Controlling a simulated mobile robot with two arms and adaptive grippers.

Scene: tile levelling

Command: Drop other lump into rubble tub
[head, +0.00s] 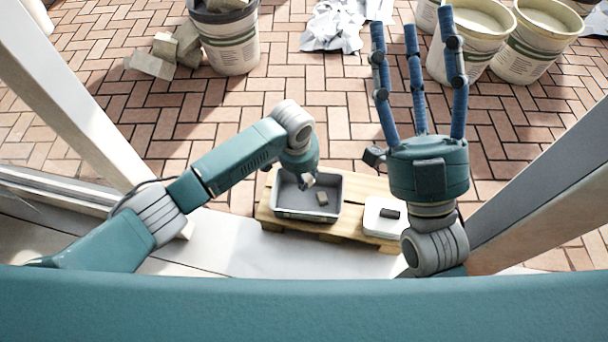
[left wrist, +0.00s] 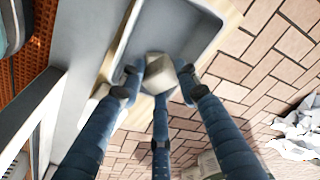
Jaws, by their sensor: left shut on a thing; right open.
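The grey rubble tub (head: 278,208) stands on the wooden pallet in front of me, open at the top. One beige lump (head: 322,198) lies on its floor, right of the middle. My left gripper (head: 306,180) points down over the tub and is shut on the other lump. In the left wrist view this held lump (left wrist: 160,72) sits between the fingertips, with the tub (left wrist: 208,28) behind it. The gripper hides part of the tub's far side in the head view. My right gripper (head: 418,38) is open and empty, its fingers pointing away from me.
A white tray (head: 376,228) with a dark block stands right of the tub on the pallet (head: 345,227). A bucket of rubble (head: 230,48) and loose blocks (head: 152,64) are at the far left. Crumpled paper (head: 332,28) and several buckets (head: 525,50) stand farther back. Posts flank both sides.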

